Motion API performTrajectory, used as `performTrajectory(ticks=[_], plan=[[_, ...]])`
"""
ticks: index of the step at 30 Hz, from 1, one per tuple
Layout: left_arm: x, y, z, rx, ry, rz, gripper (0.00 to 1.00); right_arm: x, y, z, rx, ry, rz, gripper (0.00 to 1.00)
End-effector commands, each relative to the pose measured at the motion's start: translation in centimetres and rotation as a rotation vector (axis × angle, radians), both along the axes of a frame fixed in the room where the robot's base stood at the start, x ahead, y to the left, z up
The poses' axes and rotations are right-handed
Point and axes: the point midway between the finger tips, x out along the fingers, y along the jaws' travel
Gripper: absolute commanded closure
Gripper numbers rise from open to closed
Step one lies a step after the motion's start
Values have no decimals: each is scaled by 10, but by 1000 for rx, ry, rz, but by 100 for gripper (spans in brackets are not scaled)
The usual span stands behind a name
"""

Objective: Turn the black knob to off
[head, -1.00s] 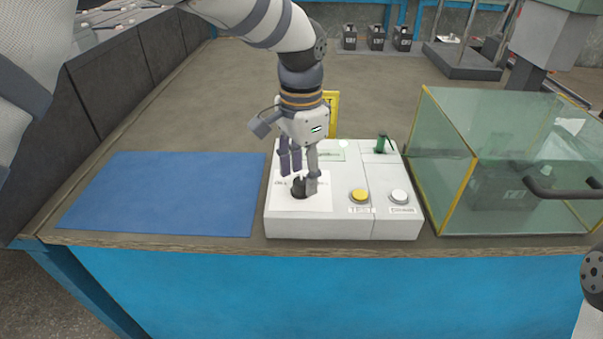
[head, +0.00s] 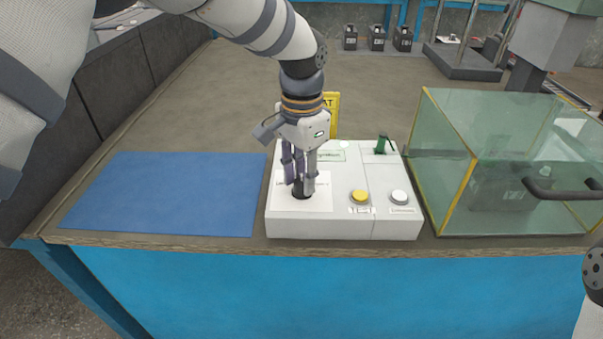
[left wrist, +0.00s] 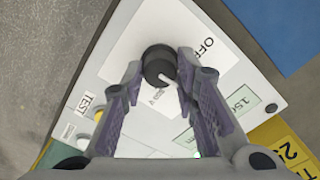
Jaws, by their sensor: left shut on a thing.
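The black knob (left wrist: 160,62) is round with a white mark on its face, and sits on a white card on the white control box (head: 330,229). The word OFF is printed on the card, to the upper right of the knob in the left wrist view. The white mark lies on the lower-right part of the knob there, not towards OFF. My left gripper (head: 300,190) points down and is shut on the knob, one finger on each side. In the head view, the fingers hide most of the knob (head: 302,195). My right gripper is not in view.
The box also has a yellow button (head: 359,196), a white button (head: 399,197) and a green switch (head: 381,145). A blue mat (head: 160,195) lies to the left. A glass case (head: 440,165) with a dark handle stands close on the right. A yellow sign (head: 332,110) is behind.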

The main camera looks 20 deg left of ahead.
Motion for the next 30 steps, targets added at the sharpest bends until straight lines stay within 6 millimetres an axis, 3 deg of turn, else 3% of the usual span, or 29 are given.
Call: performTrajectory(ticks=[12,30], plan=[[-1,0,3,1,-2,351,100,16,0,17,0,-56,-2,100],[-1,0,0,1,1,839,100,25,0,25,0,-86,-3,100]])
